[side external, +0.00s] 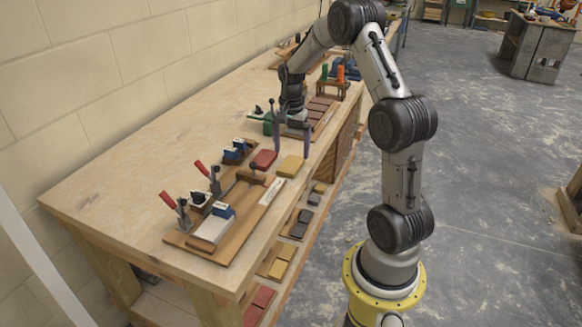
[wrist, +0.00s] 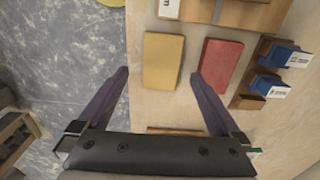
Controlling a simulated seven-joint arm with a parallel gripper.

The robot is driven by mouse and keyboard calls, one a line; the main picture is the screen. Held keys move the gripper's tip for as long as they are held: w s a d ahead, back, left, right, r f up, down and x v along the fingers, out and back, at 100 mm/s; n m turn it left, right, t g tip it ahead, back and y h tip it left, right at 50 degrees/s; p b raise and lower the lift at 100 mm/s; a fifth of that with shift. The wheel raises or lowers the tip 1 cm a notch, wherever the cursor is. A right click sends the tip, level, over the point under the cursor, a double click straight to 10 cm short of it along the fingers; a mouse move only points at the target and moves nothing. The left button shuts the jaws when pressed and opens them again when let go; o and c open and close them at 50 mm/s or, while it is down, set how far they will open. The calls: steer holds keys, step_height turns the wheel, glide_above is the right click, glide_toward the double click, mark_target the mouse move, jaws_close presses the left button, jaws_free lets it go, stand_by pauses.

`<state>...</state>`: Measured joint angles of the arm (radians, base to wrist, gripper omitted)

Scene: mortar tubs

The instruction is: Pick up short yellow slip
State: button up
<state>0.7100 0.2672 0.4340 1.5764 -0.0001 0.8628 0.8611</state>
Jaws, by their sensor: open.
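A short yellow slip (side external: 290,166) lies flat on the workbench near its front edge. It also shows in the wrist view (wrist: 163,61), upper middle, ahead of my fingertips. A red slip (side external: 264,160) lies beside it, with a gap between them; it is to the right in the wrist view (wrist: 220,64). My gripper (side external: 289,139) is open and empty above the bench, just beyond the yellow slip in the side view. In the wrist view my two fingers (wrist: 159,74) are spread wide, with the yellow slip between their lines and the red slip near the right fingertip.
A wooden board with red-handled clamps (side external: 225,215) stands on the bench near the slips. Blue-topped blocks (side external: 237,151) stand beside the red slip. A wooden tray of brown slips (side external: 318,107) lies behind my gripper. More slips lie on the lower shelf (side external: 290,245).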

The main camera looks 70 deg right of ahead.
mark_target(291, 164)
step_height(291, 164, down, 5)
steer(key=shift+w+d, duration=0.1)
steer(key=shift+c, duration=0.3)
steer(key=c, duration=1.4)
steer(key=shift+r, duration=0.1)
steer(key=shift+c, duration=0.5)
steer(key=shift+r, duration=0.1)
